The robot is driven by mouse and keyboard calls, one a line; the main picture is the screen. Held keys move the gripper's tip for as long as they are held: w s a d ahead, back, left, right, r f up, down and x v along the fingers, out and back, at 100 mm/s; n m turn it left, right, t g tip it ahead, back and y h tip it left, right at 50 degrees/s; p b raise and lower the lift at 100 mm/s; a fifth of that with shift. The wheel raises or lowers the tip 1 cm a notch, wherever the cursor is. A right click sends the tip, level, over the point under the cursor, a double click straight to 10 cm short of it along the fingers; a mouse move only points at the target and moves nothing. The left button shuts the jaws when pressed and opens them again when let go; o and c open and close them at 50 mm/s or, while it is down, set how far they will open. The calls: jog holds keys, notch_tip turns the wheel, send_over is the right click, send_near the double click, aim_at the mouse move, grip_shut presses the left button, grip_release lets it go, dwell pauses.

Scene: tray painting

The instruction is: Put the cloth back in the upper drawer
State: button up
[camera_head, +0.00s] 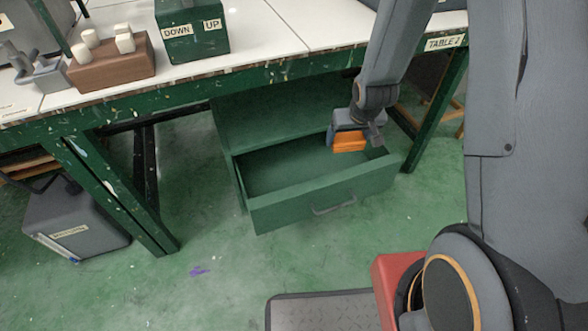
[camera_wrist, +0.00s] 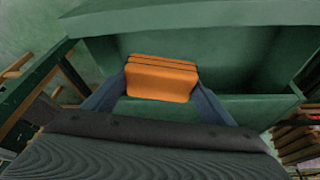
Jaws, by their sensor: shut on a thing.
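The cloth (camera_head: 349,140) is an orange folded block in the head view. It also shows in the wrist view (camera_wrist: 160,80), between my two fingers. My gripper (camera_head: 350,133) is shut on it; the fingers also show in the wrist view (camera_wrist: 160,98). My gripper holds the cloth at the right end of the open drawer (camera_head: 330,198), inside its outline as seen from the head. I cannot tell whether the cloth touches the drawer floor. The drawer is green, pulled out under the table, and its visible floor is bare.
The green-framed table (camera_head: 270,30) stands above the drawer. A wooden block with white pegs (camera_head: 112,65) and a green DOWN/UP box (camera_head: 192,35) stand on it. A grey canister (camera_head: 75,220) stands on the floor at left. The floor before the drawer is clear.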

jog(key=w+f+n+b, duration=0.1)
jog(key=w+f+b, duration=0.1)
jog(key=f, duration=0.3)
jog(key=w+f+n+b, duration=0.1)
jog(key=f+b, duration=0.1)
jog(key=f, duration=0.4)
jog(key=w+f+y+b, duration=0.1)
jog(key=w+f+b, duration=0.1)
jog(key=f, duration=0.3)
jog(key=shift+w+d+f+n+b, duration=0.3)
jog(key=shift+d+n+b, duration=0.1)
jog(key=shift+b, duration=0.2)
jog(key=shift+f+b, duration=0.9)
jog(key=shift+f, duration=1.15)
jog(key=o, duration=1.1)
